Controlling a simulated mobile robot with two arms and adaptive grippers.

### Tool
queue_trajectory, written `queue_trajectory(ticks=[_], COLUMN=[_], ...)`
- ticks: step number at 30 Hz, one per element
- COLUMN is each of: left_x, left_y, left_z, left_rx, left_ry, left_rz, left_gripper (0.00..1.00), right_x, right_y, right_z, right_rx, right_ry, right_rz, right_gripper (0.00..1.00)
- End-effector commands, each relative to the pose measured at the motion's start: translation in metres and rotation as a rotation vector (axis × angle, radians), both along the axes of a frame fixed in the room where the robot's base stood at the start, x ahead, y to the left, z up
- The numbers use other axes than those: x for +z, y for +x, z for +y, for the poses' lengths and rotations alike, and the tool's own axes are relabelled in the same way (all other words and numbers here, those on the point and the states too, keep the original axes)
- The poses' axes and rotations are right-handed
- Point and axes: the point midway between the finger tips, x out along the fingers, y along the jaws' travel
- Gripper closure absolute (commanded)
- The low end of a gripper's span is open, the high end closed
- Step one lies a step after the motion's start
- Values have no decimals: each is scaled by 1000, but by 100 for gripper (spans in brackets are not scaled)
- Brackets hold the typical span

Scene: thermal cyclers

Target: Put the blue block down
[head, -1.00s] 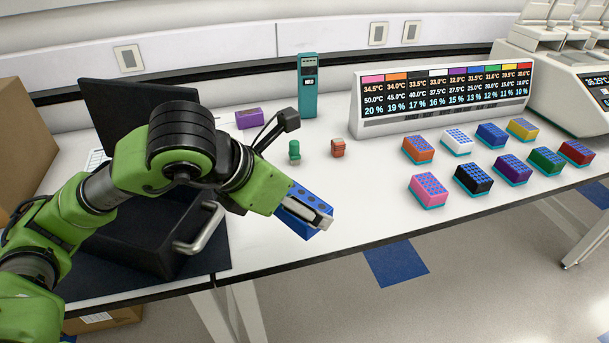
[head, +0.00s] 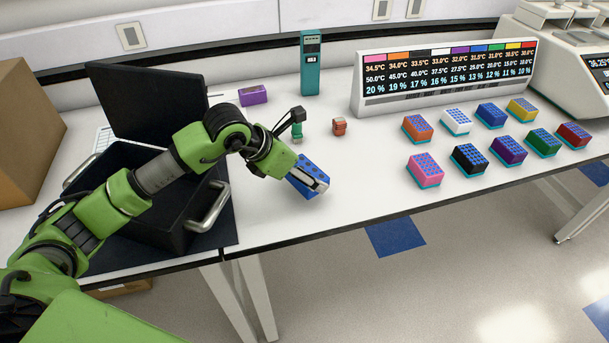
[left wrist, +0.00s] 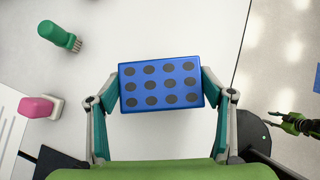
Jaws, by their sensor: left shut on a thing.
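My left gripper (head: 318,183) is shut on a blue block (head: 308,166) with dark round wells on top. In the left wrist view the blue block (left wrist: 160,85) sits level between the two fingers (left wrist: 160,92), which press on its short ends. It is over the bare white table, right of the black case; I cannot tell whether its underside touches the table. A second blue block (head: 491,113) stands in the back row of blocks at right. A small dark and green gripper, apparently my right one (left wrist: 292,123), shows at the right edge of the left wrist view.
A green item (head: 297,131) and a red item (head: 339,126) stand behind the held block. Several coloured blocks, such as the pink one (head: 425,170), stand right. A display (head: 447,100) and a teal device (head: 311,65) are behind. An open black case (head: 160,225) is left.

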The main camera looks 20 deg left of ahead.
Motion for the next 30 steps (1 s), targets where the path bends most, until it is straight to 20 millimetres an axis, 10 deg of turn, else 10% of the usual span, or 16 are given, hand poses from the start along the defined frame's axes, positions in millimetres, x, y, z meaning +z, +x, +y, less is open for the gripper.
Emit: queue_trajectory(ticks=[24, 25, 30], left_x=[-43, -44, -44], left_y=[10, 9, 9], left_z=[2, 2, 2], left_rx=[0, 0, 0], left_ry=[-2, -1, 0], left_rz=[-6, -1, 0], left_gripper=[65, 22, 10], right_x=[16, 17, 18], right_y=[-2, -2, -2], right_z=[-4, -4, -4], right_rx=[1, 1, 1], right_ry=[-5, -5, -5], right_rz=[3, 3, 3], right_gripper=[68, 68, 68])
